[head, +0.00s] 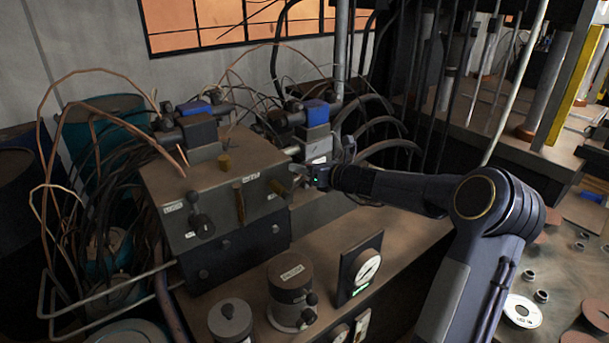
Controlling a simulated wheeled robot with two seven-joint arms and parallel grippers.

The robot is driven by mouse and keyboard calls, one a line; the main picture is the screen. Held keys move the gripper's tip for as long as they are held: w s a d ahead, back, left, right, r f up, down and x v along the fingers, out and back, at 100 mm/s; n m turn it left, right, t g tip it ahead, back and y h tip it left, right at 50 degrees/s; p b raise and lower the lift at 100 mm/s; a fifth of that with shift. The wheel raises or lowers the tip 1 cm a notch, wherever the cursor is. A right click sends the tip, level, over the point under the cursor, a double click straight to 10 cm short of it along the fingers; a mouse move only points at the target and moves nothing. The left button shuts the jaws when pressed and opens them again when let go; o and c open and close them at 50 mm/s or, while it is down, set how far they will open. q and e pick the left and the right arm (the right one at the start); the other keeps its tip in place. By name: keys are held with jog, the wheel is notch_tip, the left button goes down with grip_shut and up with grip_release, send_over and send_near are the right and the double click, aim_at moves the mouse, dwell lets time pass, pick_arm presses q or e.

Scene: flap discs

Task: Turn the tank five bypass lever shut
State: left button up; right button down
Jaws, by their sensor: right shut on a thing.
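A grey valve block (230,220) stands on the bench at centre left, with small pale labels too small to read. On its front are a black knob (203,226) at left, an upright brass-coloured lever (239,203) and another dark knob (280,188) at right. My right gripper (303,173) reaches in from the right and is shut at the block's upper right end. It seems to hold a small lever there, mostly hidden by the fingers. I cannot read which label belongs to it. My left gripper is not in view.
Blue-topped valves (317,112) with cables and copper tubes crowd the back. A round dial gauge (366,267) and a brown cylinder with a black knob (291,290) stand in front. Discs and rings (523,310) lie at lower right.

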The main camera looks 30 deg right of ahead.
jog(key=shift+a+r+n+g+h+b, duration=0.3)
jog(key=shift+a+r+n+b, duration=0.5)
jog(key=shift+n, duration=0.4)
jog(key=a+n+h+b, duration=0.1)
jog(key=n, duration=0.1)
jog(key=a+r+n+h+b, duration=0.1)
jog(key=a+n, duration=0.1)
jog(key=shift+s+a+r+b, duration=0.1)
jog(key=shift+s+a+b, duration=0.1)
jog(key=shift+a+b, duration=0.15)
jog(key=shift+a+r+n+h+b, duration=0.1)
jog(key=shift+a+n+h+b, duration=0.35)
jog(key=shift+a+n, duration=0.35)
jog(key=c, duration=1.1)
grip_release()
jog(key=shift+s, duration=0.1)
jog(key=v, duration=0.7)
jog(key=shift+s, duration=0.4)
